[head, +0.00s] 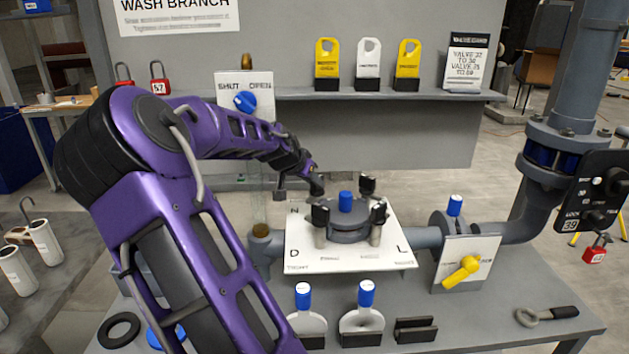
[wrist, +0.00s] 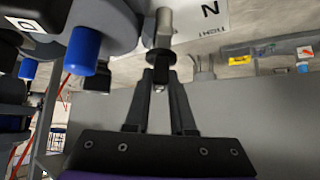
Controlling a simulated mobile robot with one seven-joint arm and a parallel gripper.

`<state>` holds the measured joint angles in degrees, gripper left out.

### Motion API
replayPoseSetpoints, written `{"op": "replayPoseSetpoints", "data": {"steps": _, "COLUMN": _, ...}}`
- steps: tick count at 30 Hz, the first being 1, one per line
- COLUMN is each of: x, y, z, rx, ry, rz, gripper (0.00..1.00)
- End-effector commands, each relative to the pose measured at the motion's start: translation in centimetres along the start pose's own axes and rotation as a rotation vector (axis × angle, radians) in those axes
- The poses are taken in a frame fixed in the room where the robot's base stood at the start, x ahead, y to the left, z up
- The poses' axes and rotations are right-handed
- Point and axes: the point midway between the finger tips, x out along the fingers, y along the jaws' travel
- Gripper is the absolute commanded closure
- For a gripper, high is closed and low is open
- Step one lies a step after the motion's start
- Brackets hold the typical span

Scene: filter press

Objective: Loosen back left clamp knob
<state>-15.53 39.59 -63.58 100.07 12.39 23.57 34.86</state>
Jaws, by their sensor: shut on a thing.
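The filter press (head: 348,232) is a round grey lid with a blue post on a white plate in the head view. Black clamp knobs on metal stems stand around it: front left (head: 320,213), front right (head: 379,211) and back right (head: 367,183). My gripper (head: 314,188) is at the back left of the lid and largely covers the back left clamp knob there. In the wrist view my gripper (wrist: 160,88) is shut on that black knob (wrist: 160,60), whose metal stem (wrist: 163,25) runs on beyond it. The blue post (wrist: 84,48) shows beside it.
The white plate (head: 300,252) carries letters at its corners. Pipes run left and right of the press, with a yellow-handled valve (head: 462,271) to the right. A grey panel with a shelf (head: 390,95) stands behind. Blue-handled tools (head: 366,294) stand at the front.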

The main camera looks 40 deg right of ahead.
Motion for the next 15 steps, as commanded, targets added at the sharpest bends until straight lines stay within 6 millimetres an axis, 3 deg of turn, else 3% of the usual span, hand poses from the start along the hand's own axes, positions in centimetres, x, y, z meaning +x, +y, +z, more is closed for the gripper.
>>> {"op": "replayPoseSetpoints", "data": {"steps": 15, "x": 0.08, "y": -0.11, "z": 0.22, "rx": 0.048, "ry": -0.005, "rz": 0.048, "gripper": 1.00}}
